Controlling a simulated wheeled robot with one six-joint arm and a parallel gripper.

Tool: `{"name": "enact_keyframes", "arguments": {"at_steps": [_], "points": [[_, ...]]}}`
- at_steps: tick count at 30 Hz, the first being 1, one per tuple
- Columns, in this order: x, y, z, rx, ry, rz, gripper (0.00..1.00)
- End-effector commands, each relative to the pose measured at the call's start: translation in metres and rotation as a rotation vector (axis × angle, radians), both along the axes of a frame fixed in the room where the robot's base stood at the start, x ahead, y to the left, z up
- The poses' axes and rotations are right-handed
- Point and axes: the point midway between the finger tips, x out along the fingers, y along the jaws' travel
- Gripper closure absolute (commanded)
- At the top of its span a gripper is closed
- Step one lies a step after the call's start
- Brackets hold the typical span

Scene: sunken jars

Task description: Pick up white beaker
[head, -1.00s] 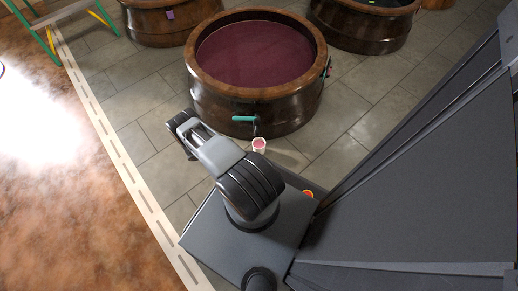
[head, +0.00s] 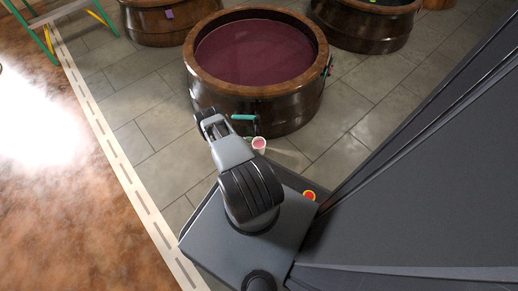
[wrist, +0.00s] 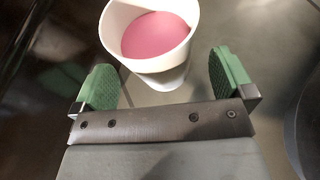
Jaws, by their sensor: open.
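The white beaker (head: 259,144) holds pink-red liquid and stands upright on the tiled floor, close to the front of a large dark jar (head: 258,108). In the wrist view the beaker (wrist: 150,62) is at the top, its lower part between and just beyond the green fingertips. My gripper (wrist: 168,82) is open, with its two green pads apart on either side and nothing held. In the head view my gripper (head: 211,120) is left of the beaker, near the jar's front wall.
Two more jars (head: 165,22) (head: 366,22) stand behind. A white dashed strip (head: 130,180) borders the tiles at left. Open tiled floor (head: 345,150) lies to the right.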

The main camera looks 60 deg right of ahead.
Motion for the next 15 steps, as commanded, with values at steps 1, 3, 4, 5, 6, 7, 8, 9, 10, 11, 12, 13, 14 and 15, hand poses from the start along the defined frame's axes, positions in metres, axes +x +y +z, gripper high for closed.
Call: {"name": "enact_keyframes", "arguments": {"at_steps": [1,3,4,5,6,7,8,9,10,11,12,13,14,15], "points": [[-0.0044,-0.0045,-0.0047,0.000,0.000,-0.003,0.00],[-0.0082,-0.0090,-0.0067,0.001,-0.001,-0.002,0.00],[-0.0095,-0.0105,-0.0073,0.001,-0.001,-0.002,0.00],[-0.0106,-0.0117,-0.0077,0.000,-0.001,-0.001,0.00],[-0.0116,-0.0130,-0.0081,0.001,0.000,-0.001,0.00],[-0.0120,-0.0136,-0.0082,0.001,-0.001,0.000,0.00],[-0.0122,-0.0139,-0.0081,0.001,-0.001,0.000,0.00],[-0.0123,-0.0142,-0.0080,0.001,-0.001,0.001,0.00],[-0.0123,-0.0141,-0.0079,0.001,-0.001,0.001,0.00],[-0.0123,-0.0141,-0.0077,0.001,-0.001,0.001,0.00],[-0.0122,-0.0140,-0.0077,0.001,-0.001,0.001,0.00],[-0.0122,-0.0140,-0.0077,0.001,-0.001,0.001,0.00],[-0.0121,-0.0139,-0.0076,0.001,-0.001,0.001,0.00],[-0.0121,-0.0139,-0.0076,0.001,-0.001,0.001,0.04]]}}
